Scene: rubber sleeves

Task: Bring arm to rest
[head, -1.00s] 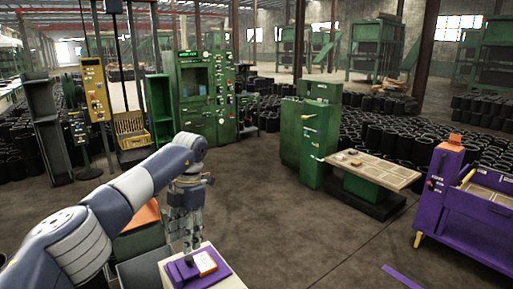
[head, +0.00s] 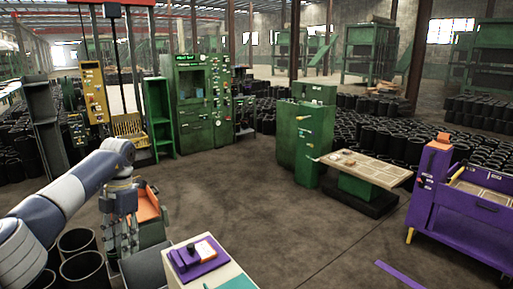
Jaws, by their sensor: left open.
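My left arm comes in from the left, and my left gripper (head: 122,240) hangs at its end with the fingers pointing down. The gripper is open, and I see nothing between its fingers. An orange-topped bin or box (head: 147,204) is just behind the gripper. My right gripper is not in view.
Black rubber sleeves (head: 75,240) stand at the lower left near my arm. A green machine with a work table (head: 368,168) and a purple cart (head: 470,215) are at the right. The middle floor (head: 270,205) is clear.

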